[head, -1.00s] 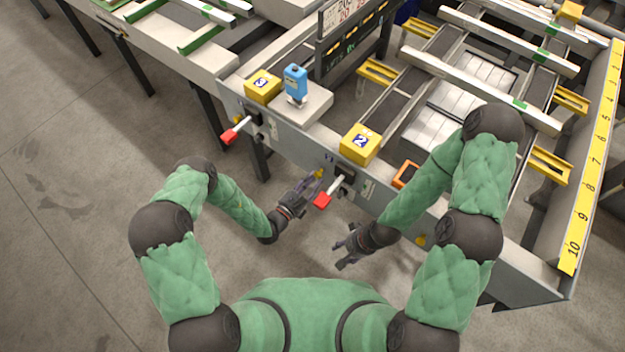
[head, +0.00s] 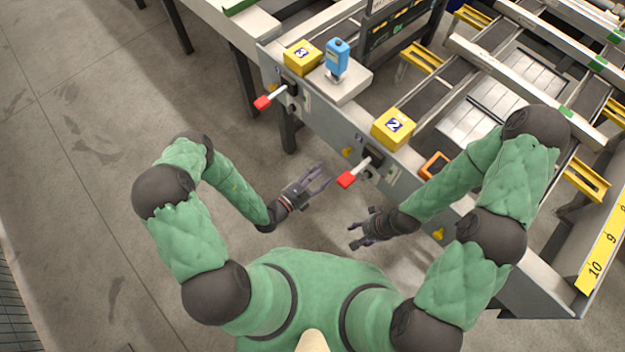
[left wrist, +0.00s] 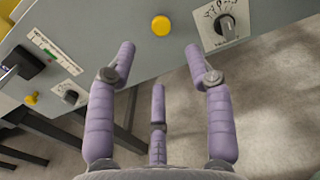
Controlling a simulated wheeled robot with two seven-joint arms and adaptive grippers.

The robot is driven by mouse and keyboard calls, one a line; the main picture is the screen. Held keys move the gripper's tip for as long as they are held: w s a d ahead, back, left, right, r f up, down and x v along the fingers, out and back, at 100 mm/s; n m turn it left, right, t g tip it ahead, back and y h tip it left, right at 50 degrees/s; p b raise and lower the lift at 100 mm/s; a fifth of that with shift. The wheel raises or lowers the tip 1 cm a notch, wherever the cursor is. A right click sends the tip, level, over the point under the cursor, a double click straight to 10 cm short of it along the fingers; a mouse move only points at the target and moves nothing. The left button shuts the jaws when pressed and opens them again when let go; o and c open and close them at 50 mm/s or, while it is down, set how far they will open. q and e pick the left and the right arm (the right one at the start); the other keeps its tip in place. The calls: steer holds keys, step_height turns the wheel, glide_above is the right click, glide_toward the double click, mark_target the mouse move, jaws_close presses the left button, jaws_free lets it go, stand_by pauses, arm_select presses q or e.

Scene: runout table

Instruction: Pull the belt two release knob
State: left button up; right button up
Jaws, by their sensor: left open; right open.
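A small round yellow knob (head: 347,152) sits on the grey side panel (head: 325,133), left of the red-handled lever (head: 347,179) below the yellow box marked 2 (head: 393,128). A yellow knob (left wrist: 161,25) shows at the top of the left wrist view, beyond the fingertips; it appears to be the same one. My left gripper (head: 323,178) is open and empty, a short way off the panel. Its spread fingers (left wrist: 160,52) hold nothing in the left wrist view. My right gripper (head: 357,233) is open and empty, lower and clear of the panel.
A dial (left wrist: 225,25) lies right of the knob. Another red-handled lever (head: 263,102) stands out below the box marked 3 (head: 302,57). Another yellow knob (head: 438,233) sits on the panel near my right forearm. The floor left of the table is clear.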

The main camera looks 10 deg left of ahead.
arm_select(q)
steer(key=shift+v, duration=1.7)
steer(key=s+d+m+g+h, duration=0.5)
steer(key=s+d+m+g, duration=0.1)
steer(key=s+d+g, duration=0.15)
steer(key=s+m+g+y, duration=0.2)
steer(key=s+m+g, duration=0.6)
steer(key=s+g, duration=0.25)
steer(key=s+a+f+m+g+y, duration=0.1)
steer(key=s+a+f+m+y, duration=0.25)
steer(key=a+m+y, duration=0.4)
steer(key=w+a+m+t+y, duration=0.1)
steer(key=w+m+t, duration=0.3)
steer(key=w, duration=0.4)
steer(key=shift+w+r+m+t+y, duration=0.35)
steer(key=shift+m+t+y, duration=0.1)
steer(key=shift+y, duration=0.1)
